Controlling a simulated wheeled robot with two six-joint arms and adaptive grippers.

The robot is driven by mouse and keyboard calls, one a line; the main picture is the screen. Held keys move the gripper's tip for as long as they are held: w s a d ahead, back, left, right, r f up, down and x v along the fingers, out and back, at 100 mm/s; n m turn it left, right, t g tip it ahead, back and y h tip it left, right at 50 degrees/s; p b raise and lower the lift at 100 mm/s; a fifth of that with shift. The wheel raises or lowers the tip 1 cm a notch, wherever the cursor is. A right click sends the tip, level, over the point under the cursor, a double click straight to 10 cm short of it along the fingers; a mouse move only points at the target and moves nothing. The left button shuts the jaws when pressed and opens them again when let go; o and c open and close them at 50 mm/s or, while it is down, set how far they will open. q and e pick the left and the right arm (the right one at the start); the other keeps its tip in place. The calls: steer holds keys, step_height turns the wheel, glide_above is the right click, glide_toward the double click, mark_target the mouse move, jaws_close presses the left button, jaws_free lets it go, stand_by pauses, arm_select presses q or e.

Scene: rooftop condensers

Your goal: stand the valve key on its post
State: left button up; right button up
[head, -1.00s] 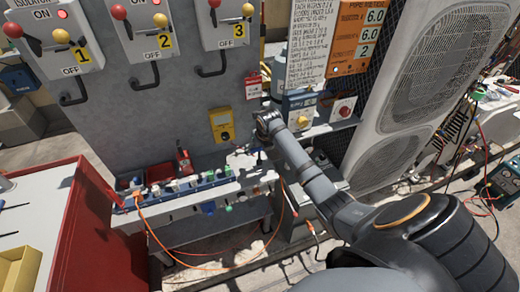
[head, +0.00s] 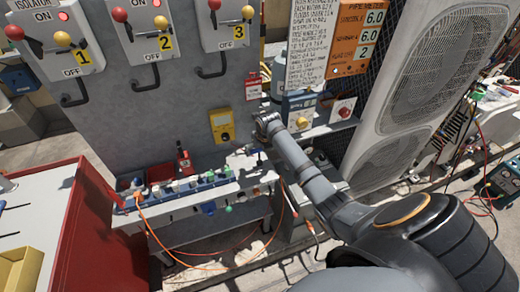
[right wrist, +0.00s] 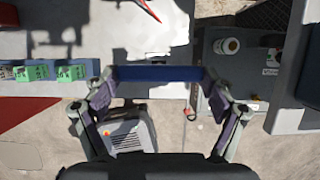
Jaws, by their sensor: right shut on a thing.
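My right gripper (right wrist: 157,82) has its fingers on the two ends of a blue bar, which looks like the handle of the valve key (right wrist: 158,73). The rest of the key is hidden below the bar in the right wrist view. In the head view my right gripper (head: 264,122) is in front of the grey panel, above the right end of the narrow shelf; the key is too small to make out there. I cannot pick out the post for certain. My left gripper is not in view.
The shelf (head: 178,203) carries a row of coloured blocks; green blocks (right wrist: 70,72) lie left of my gripper. A yellow meter (head: 222,125) hangs on the panel. A large condenser (head: 428,70) stands right. A red cabinet (head: 75,215) stands left. Orange cables hang below.

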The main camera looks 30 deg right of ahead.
steer(key=shift+p, duration=0.45)
steer(key=shift+f, duration=0.8)
stand_by(1.2)
steer(key=o, duration=1.1)
steer(key=shift+r, duration=0.1)
steer(key=v, duration=1.2)
